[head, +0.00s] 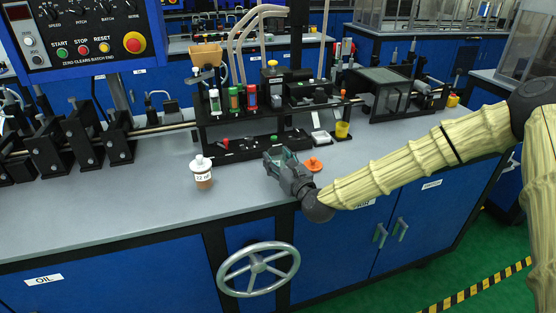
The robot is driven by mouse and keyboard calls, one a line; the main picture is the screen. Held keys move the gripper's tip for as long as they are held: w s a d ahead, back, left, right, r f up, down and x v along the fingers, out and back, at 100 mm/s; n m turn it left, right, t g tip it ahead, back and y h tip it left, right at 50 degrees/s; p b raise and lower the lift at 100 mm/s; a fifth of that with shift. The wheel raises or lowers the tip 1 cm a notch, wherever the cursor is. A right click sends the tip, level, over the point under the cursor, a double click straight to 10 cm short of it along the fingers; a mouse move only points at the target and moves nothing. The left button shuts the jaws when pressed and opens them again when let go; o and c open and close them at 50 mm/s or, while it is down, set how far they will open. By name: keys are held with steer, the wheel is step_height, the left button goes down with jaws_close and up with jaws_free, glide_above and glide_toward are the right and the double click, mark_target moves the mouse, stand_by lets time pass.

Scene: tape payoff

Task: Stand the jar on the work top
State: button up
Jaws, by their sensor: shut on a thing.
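My gripper (277,160) is low over the front part of the grey work top (130,205), right of the picture's middle. It is shut on a small grey-green, glassy-looking jar (287,155), largely hidden by the fingers. The jar looks tilted, and I cannot tell whether it touches the work top. A white-capped bottle (202,175) with brown contents and a label stands upright to the left of my gripper. An orange piece with a small knob (313,164) lies just right of the gripper.
A black rack (255,115) with bottles and markers stands behind the gripper. A yellow cup (342,130) is at its right end. Black roller stands (80,140) line the left. Bare work top lies in front and left. A handwheel (258,270) juts below the front edge.

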steer(key=shift+f, duration=0.15)
steer(key=o, duration=1.3)
steer(key=shift+c, duration=0.2)
steer(key=shift+s+d, duration=0.15)
steer(key=shift+s, duration=0.1)
steer(key=b+v, duration=0.1)
steer(key=v, duration=1)
steer(key=shift+s, duration=0.2)
steer(key=shift+d, duration=0.1)
